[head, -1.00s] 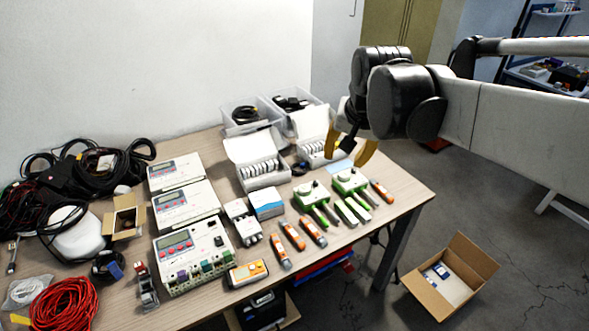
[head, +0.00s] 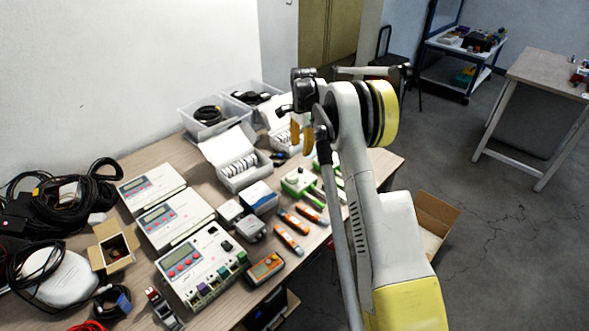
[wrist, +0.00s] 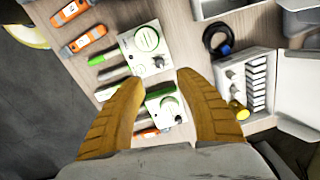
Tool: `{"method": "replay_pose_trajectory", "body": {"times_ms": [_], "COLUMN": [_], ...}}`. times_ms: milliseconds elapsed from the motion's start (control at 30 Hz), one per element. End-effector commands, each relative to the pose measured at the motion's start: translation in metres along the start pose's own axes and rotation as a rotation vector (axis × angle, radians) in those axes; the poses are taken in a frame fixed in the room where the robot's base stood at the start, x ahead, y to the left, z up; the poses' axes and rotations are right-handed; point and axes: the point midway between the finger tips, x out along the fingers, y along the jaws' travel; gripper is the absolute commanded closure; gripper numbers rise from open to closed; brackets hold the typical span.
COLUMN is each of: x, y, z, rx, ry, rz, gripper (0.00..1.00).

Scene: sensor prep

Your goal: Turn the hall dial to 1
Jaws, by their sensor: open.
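Two white boxes with green-rimmed round dials lie below my gripper in the wrist view. The upper box (wrist: 153,62) has its dial (wrist: 147,39) facing up, and the lower box has its dial (wrist: 169,107) between my fingers' lengths. I cannot tell which one is the hall dial, and no numbers are readable. In the head view one green and white box (head: 297,180) shows, and my arm partly hides the other. My gripper (wrist: 161,80) has its yellow fingers spread with nothing held. In the head view it (head: 301,134) hangs over the table's far right part.
Orange handheld tools (head: 289,243) lie left of the dial boxes. White meters (head: 204,262) stand further left on the table. An open white case (wrist: 250,82) and a black ring (wrist: 217,40) lie right of the boxes in the wrist view. A cardboard box (head: 437,218) is on the floor.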

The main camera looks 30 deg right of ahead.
Motion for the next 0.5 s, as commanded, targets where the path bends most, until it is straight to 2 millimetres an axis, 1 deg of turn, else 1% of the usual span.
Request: {"method": "replay_pose_trajectory", "body": {"times_ms": [167,300,400,500], "x": [0.030,0.059,0.078,0.091], "y": [0.000,0.000,0.000,0.000], "z": [0.000,0.000,0.000,0.000], "rx": [0.000,-0.001,-0.001,-0.001], "ry": [0.000,0.000,0.001,0.001], "rz": [0.000,-0.001,-0.001,-0.001], "gripper": [0.59,0.59,0.59,0.59]}}
